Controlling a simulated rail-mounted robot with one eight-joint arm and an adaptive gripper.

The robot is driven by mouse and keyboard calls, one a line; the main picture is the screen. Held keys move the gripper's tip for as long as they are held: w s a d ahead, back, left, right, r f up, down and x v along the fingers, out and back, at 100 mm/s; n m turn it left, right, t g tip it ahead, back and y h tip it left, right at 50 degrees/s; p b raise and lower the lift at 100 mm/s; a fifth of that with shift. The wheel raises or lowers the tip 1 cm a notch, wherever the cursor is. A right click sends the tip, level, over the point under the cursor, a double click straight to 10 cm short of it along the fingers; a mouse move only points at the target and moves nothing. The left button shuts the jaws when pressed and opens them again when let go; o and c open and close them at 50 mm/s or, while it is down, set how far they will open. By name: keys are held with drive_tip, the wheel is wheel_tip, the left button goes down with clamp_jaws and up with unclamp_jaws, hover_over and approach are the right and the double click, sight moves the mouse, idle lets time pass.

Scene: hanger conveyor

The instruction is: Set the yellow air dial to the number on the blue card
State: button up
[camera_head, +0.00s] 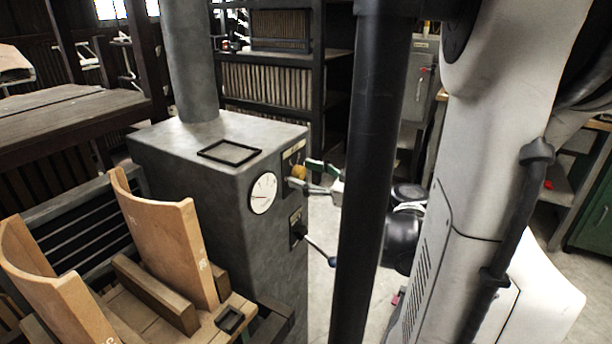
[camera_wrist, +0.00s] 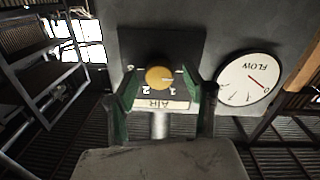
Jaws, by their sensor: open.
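The yellow air dial (camera_head: 298,172) is on the side of a grey metal cabinet, above a lever. In the wrist view the dial (camera_wrist: 158,77) is a round yellow knob on a dark plate. An upside-down AIR label (camera_wrist: 161,104) and the numbers 2 and 1 show beside it. A pale mark shows on the knob's right side; which number it points to is unclear. My gripper (camera_head: 307,177) is open, its green-padded fingers on either side of the dial. In the wrist view the gripper (camera_wrist: 158,82) straddles the knob; contact cannot be told. I see no blue card.
A white FLOW gauge (camera_wrist: 249,80) is beside the dial plate; it also shows in the head view (camera_head: 263,193). A lever (camera_head: 318,248) sticks out below the dial. Curved wooden pieces (camera_head: 165,240) stand on a bench at the front left. A pipe (camera_head: 192,60) rises from the cabinet.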

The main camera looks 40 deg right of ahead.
drive_tip(key=c, duration=1.2)
drive_tip(key=shift+o, duration=0.2)
drive_tip(key=shift+m, duration=0.4)
drive_tip(key=m, duration=0.4)
drive_tip(key=shift+m, duration=0.3)
drive_tip(key=m, duration=0.6)
drive_tip(key=shift+d+g+y, duration=0.15)
drive_tip(key=shift+g+y, duration=0.15)
